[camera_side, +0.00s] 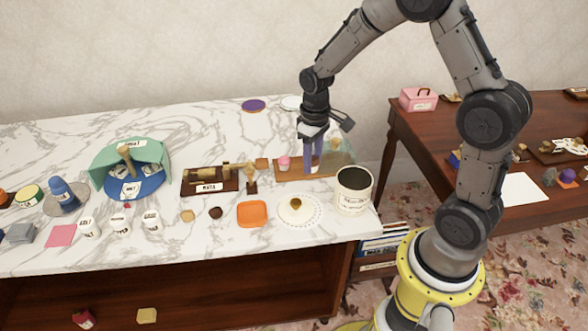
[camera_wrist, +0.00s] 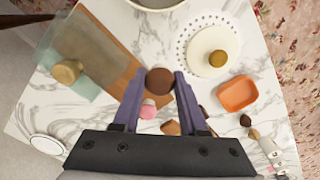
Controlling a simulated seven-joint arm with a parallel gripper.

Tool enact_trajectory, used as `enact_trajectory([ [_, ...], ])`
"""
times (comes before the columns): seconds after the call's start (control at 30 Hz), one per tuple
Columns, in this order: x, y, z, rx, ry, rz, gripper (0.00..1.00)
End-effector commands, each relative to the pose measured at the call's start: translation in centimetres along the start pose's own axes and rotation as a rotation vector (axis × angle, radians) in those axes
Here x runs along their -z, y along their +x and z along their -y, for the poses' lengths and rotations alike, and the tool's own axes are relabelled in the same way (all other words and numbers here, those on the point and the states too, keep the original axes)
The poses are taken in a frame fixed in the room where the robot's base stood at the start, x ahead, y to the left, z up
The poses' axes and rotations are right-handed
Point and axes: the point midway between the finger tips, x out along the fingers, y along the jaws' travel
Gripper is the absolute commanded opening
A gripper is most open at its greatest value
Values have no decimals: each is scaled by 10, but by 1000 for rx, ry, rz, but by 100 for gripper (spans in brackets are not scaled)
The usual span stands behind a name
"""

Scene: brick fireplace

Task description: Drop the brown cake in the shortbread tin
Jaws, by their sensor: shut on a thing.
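My gripper (camera_side: 312,168) has purple fingers and is over the wooden board (camera_side: 293,177) on the marble top. In the wrist view my gripper (camera_wrist: 160,85) is shut on the round brown cake (camera_wrist: 160,80), held between the fingertips. The fingers mostly hide the cake in the side view. The shortbread tin (camera_side: 353,199), a cream cylinder with a dark open mouth and a label, stands upright to the right of the gripper. Part of the tin (camera_wrist: 155,8) shows at the top of the wrist view, apart from the cake.
A pink-topped cake (camera_side: 284,162) is on the board beside the fingers. A clear cover (camera_wrist: 95,55) with a gold knob stands at the board's other end. A white lacy disc (camera_side: 300,215) with a gold knob lies in front of the tin, beside an orange dish (camera_side: 252,214).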

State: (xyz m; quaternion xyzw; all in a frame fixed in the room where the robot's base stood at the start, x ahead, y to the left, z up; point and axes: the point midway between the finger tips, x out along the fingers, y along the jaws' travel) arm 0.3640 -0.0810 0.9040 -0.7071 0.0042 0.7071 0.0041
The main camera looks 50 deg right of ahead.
Motion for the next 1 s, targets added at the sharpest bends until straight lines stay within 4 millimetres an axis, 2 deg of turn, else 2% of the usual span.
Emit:
enact_trajectory([
  [0.03,-12,-17,-5,-2,11,-7,0],
  [0.2,-56,-57,-12,-2,31,-7,0],
  [0.4,-98,-85,-14,-1,46,-3,0],
  [0.6,-114,-93,-13,0,51,0,0],
  [1.0,-115,-92,-13,1,51,1,0],
])
